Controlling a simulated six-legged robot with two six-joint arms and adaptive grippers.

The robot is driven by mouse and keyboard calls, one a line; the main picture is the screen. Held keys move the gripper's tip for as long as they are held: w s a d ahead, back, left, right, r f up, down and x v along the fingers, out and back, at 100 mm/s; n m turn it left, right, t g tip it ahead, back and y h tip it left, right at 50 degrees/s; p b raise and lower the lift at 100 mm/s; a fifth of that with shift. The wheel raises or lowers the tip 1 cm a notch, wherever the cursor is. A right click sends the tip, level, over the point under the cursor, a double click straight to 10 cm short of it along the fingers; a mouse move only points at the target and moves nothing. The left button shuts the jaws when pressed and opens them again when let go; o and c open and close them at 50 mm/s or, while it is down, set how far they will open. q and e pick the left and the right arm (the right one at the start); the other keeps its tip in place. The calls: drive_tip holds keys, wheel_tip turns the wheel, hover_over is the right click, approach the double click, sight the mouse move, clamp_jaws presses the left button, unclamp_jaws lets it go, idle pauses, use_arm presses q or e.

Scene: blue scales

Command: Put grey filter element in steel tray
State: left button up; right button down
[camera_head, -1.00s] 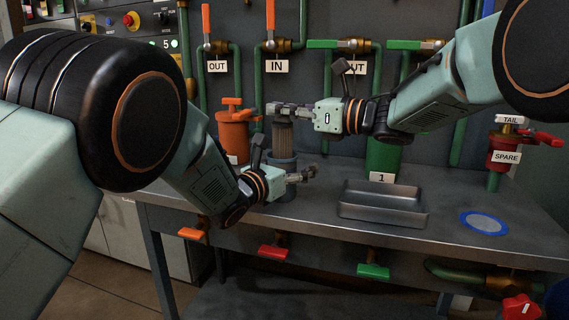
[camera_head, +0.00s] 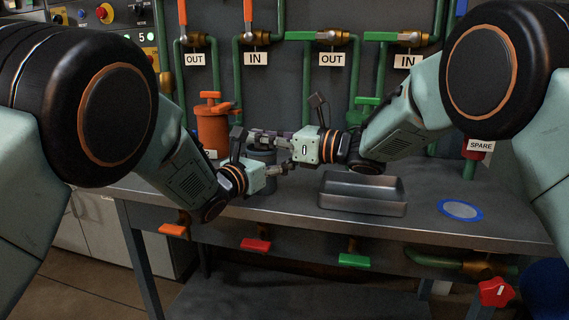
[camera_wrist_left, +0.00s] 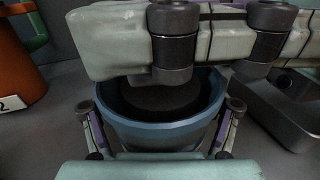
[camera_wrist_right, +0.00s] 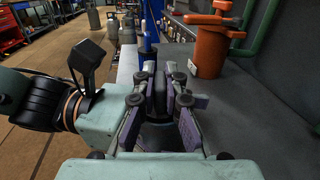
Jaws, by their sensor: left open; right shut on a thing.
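My right gripper (camera_head: 264,137) is low over the mouth of a blue-grey round housing (camera_head: 262,156). It is shut on the grey filter element, which is mostly hidden behind the fingers and housing. In the left wrist view, a dark round shape (camera_wrist_left: 165,97), seemingly the element, sits inside the housing rim (camera_wrist_left: 160,130), with my right gripper across above. My left gripper (camera_head: 283,170) is open, with its fingers on either side of the housing (camera_wrist_left: 160,108). The steel tray (camera_head: 362,208) stands on the bench to the right; its bare inside shows.
An orange housing (camera_head: 213,132) stands at the back left, close to the blue-grey one. A blue-rimmed disc (camera_head: 460,210) lies right of the tray. Pipes and valve handles line the back wall. Coloured handles (camera_head: 256,245) hang under the bench's front edge.

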sight(257, 151)
use_arm(q)
wheel_tip(257, 151, up, 9)
drive_tip(key=p, duration=0.9)
use_arm(e)
wheel_tip(257, 151, up, 9)
use_arm(q)
drive_tip(key=shift+r+p, duration=0.55)
use_arm(e)
drive_tip(key=shift+r, duration=0.55)
use_arm(q)
drive_tip(key=shift+f, duration=0.1)
use_arm(e)
drive_tip(key=shift+f, duration=0.1)
drive_tip(key=shift+s, duration=0.1)
use_arm(q)
drive_tip(key=shift+s+a, duration=0.35)
drive_tip(key=shift+s, duration=0.1)
use_arm(e)
drive_tip(key=shift+s+a, duration=0.3)
drive_tip(key=shift+s, duration=0.05)
use_arm(q)
drive_tip(key=shift+s+a, duration=0.15)
drive_tip(key=shift+s, duration=0.05)
use_arm(e)
drive_tip(key=shift+s+a, duration=0.15)
drive_tip(key=shift+s, duration=0.05)
